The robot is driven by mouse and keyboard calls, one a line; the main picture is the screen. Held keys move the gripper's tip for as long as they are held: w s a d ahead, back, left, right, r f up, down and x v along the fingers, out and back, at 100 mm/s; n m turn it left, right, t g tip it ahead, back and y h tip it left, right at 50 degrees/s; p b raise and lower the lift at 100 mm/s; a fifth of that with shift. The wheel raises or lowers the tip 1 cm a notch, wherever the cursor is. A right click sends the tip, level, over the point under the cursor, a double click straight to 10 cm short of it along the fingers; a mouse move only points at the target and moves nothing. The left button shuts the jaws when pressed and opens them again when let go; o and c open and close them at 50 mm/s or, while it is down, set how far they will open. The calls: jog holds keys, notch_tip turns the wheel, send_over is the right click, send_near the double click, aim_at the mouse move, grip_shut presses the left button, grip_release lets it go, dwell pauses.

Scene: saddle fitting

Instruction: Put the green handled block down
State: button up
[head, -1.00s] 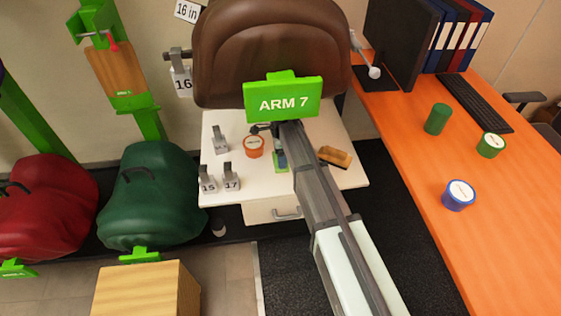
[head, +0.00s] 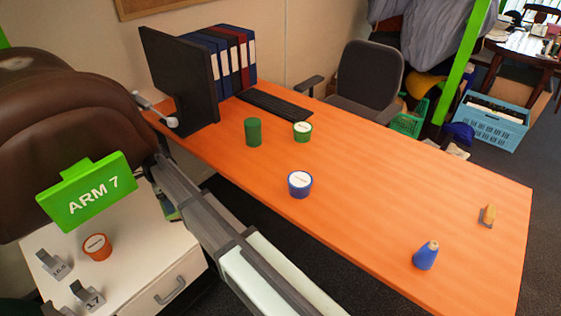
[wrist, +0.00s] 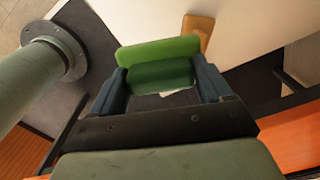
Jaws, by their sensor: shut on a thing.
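My gripper (wrist: 160,76) is shut on the green handled block in the wrist view. The block (wrist: 158,49) has a bright green slab and a darker green bar between two dark blue fingers. A pale surface lies beyond it, and I cannot tell whether they touch. In the head view the arm hides most of the gripper; only a small green and blue patch shows beside the white drawer cabinet (head: 130,225).
An orange tub (head: 97,247) and grey numbered gauges (head: 88,297) stand on the cabinet. A tan object (wrist: 198,30) lies beyond the block. The orange desk (head: 380,190) holds a green cylinder (head: 253,132), a green tub (head: 302,131), a blue tub (head: 299,184) and a blue bottle (head: 425,255).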

jog(key=w+d+r+m, duration=0.2)
jog(key=w+d, duration=0.3)
jog(key=d, duration=0.4)
jog(key=w+d+r+m, duration=0.2)
jog(key=w+d+m, duration=0.1)
jog(key=d, duration=0.6)
jog(key=w+d+r+m, duration=0.2)
jog(key=w+d, duration=0.4)
jog(key=d, duration=0.3)
jog(key=shift+w+d+r, duration=0.1)
jog(key=shift+w+d, duration=0.2)
jog(key=shift+d, duration=0.05)
jog(key=w+d+r+m, duration=0.1)
jog(key=d+r+m, duration=0.25)
jog(key=d, duration=1.15)
jog(key=w+d+r+m, duration=0.15)
jog(key=d+m, duration=0.25)
jog(key=d, duration=1)
notch_tip(320, 180, down, 9)
jog(key=shift+d+f, duration=0.1)
jog(key=shift+d, duration=0.05)
jog(key=shift+f, duration=0.15)
jog(key=o, duration=1)
